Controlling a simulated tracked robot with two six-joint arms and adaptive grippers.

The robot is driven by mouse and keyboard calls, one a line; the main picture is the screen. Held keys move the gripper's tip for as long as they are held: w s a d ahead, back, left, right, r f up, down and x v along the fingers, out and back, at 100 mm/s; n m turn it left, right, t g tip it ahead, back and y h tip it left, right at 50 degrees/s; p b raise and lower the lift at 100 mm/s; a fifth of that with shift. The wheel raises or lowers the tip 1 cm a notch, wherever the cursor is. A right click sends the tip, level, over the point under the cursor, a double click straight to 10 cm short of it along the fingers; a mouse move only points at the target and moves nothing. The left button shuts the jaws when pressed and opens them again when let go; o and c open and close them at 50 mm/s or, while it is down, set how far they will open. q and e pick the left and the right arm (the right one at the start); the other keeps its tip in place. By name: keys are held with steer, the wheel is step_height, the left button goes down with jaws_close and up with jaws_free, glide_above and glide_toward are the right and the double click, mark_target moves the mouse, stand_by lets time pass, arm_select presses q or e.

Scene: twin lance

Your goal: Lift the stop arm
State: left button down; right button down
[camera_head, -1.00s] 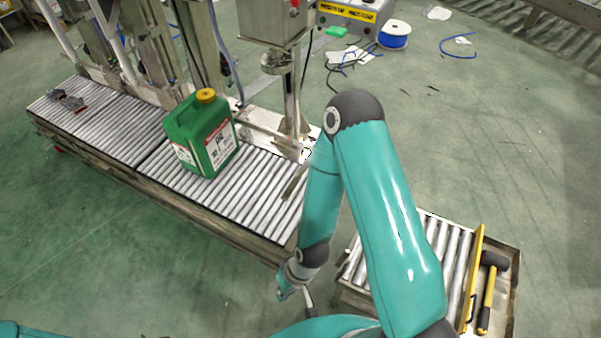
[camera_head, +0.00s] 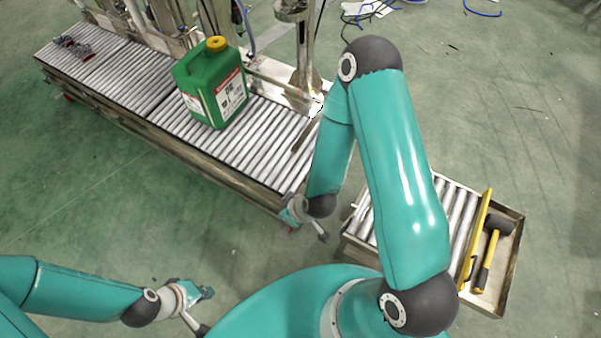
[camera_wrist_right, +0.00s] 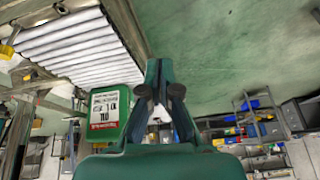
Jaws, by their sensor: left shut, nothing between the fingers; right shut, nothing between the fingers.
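A thin grey metal bar (camera_head: 304,136) lies over the rollers near the right end of the long conveyor, partly hidden by my right arm. I cannot be sure that it is the stop arm. My right gripper (camera_head: 290,213) is at the conveyor's near right edge, below the bar in the picture, and apart from it. In the right wrist view my right gripper (camera_wrist_right: 162,70) is shut and empty. My left gripper (camera_head: 207,293) is shut and empty, low over the floor in front of the conveyor.
A green jerrycan (camera_head: 212,85) with a yellow cap stands on the long roller conveyor (camera_head: 125,75). Machine posts rise behind it. Open floor lies in front.

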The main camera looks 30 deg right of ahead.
steer(key=w+d+f+n+t+h+b, duration=0.1)
steer(key=w+d+n+t+h+b, duration=0.7)
steer(key=w+d+b, duration=0.65)
step_height(320, 180, down, 12)
steer(key=s+a+t+h+b, duration=0.1)
steer(key=t+h+b, duration=0.25)
steer(key=b, duration=2.45)
steer(key=p+x, duration=0.1)
steer(key=x, duration=0.9)
steer(key=shift+w+f+p, duration=0.2)
steer(key=shift+f+p, duration=0.05)
steer(key=shift+p, duration=0.05)
steer(key=shift+g, duration=0.25)
